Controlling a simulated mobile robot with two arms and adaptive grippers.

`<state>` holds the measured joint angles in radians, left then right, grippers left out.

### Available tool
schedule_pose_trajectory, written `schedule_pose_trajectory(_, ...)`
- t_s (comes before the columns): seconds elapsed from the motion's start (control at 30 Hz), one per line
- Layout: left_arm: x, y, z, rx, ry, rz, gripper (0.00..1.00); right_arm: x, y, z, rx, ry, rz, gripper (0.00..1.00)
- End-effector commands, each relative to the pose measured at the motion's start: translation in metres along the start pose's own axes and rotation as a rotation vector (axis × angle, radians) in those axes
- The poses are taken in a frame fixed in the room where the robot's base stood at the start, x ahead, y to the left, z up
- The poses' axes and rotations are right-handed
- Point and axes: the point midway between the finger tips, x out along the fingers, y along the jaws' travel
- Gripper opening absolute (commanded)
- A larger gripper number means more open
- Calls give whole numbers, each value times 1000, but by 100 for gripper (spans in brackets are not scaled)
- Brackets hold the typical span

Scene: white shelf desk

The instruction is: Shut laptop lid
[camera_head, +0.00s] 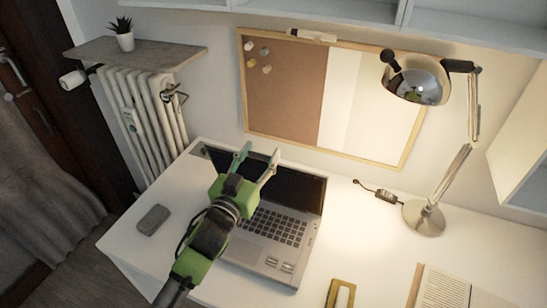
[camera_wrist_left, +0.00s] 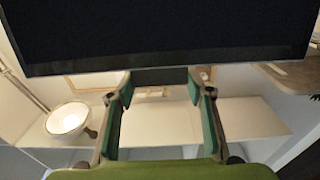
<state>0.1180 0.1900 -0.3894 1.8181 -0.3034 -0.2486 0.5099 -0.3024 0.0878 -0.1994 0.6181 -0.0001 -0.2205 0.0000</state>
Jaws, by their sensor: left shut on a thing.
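The laptop (camera_head: 268,252) stands on the white desk with its lid (camera_head: 302,188) open and its dark screen facing the keyboard. My left gripper (camera_head: 257,160) is over the laptop, with its green fingers in front of the lid's upper part, and hides part of screen and keyboard. In the left wrist view the dark lid (camera_wrist_left: 165,30) fills the top, its grey edge crossing at the fingertips of my left gripper (camera_wrist_left: 160,82). The fingers stand some way apart, shut on the lid; the exact contact is hard to see. My right gripper is not in view.
A grey box-like object (camera_head: 153,219) lies left of the laptop on the desk (camera_head: 345,235). A metal lamp (camera_head: 424,218) stands to the right, with a cable adapter beside it. A yellow-brown item (camera_head: 341,293) and an open book (camera_head: 440,290) lie at front right. A corkboard hangs behind.

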Motion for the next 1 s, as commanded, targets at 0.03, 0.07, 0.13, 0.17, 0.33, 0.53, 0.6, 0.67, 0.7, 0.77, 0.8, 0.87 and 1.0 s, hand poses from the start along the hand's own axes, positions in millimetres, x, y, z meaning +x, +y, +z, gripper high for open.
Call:
schedule_pose_trajectory(0.03,-15,1,18,-4,44,-2,9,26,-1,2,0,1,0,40)
schedule_pose_trajectory(0.07,-21,1,19,-5,72,-2,9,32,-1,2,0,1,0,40)
schedule_pose_trajectory(0.13,-37,0,22,-5,136,-4,9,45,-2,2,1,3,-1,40)
schedule_pose_trajectory(0.17,-44,0,24,-6,163,-4,9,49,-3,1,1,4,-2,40)
schedule_pose_trajectory(0.33,-81,0,33,0,173,0,9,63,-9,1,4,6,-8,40)
schedule_pose_trajectory(0.53,-114,0,55,-1,165,-2,9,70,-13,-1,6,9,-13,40)
schedule_pose_trajectory(0.6,-123,0,62,0,165,-1,9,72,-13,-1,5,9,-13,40)
schedule_pose_trajectory(0.67,-130,0,68,-1,165,-2,9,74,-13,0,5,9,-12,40)
schedule_pose_trajectory(0.7,-133,-1,71,-1,164,-2,9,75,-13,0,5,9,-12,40)
schedule_pose_trajectory(0.77,-138,-1,76,-2,163,-2,9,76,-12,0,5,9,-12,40)
schedule_pose_trajectory(0.8,-141,0,78,-1,163,-2,9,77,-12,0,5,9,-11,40)
schedule_pose_trajectory(0.87,-144,0,82,0,162,-2,9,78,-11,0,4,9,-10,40)
schedule_pose_trajectory(1.0,-149,0,88,0,162,-1,9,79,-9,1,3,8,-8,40)
